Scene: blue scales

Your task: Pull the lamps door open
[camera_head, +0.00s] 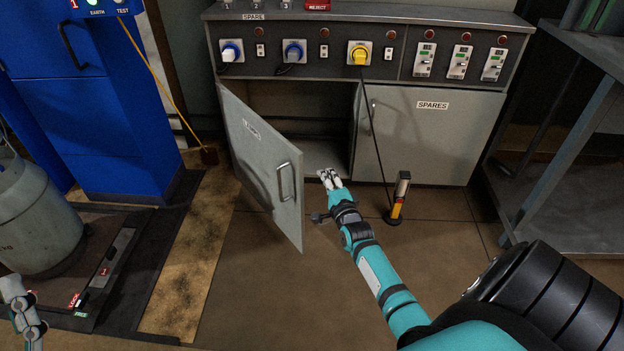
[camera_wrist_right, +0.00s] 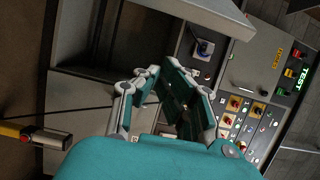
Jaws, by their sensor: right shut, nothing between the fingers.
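The lamps door (camera_head: 250,150) is the grey left door of the low cabinet. It stands partly open in the head view, swung out on its left side, with a bar handle (camera_head: 287,182) near its free edge. Its label is too slanted to read clearly. My right gripper (camera_head: 329,178) is shut and empty, to the right of the door's free edge and in front of the dark opening, apart from the handle. Its fingers also show in the right wrist view (camera_wrist_right: 165,90). My left gripper (camera_head: 22,312) shows only in part at the lower left; its jaw state is unclear.
The closed spares door (camera_head: 425,135) is on the right, under a panel of switches. A yellow and black torch-like device (camera_head: 399,198) stands on the floor beside my right forearm. A gas cylinder (camera_head: 35,220) and blue cabinet (camera_head: 110,130) are at left. A metal table (camera_head: 580,110) is at right.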

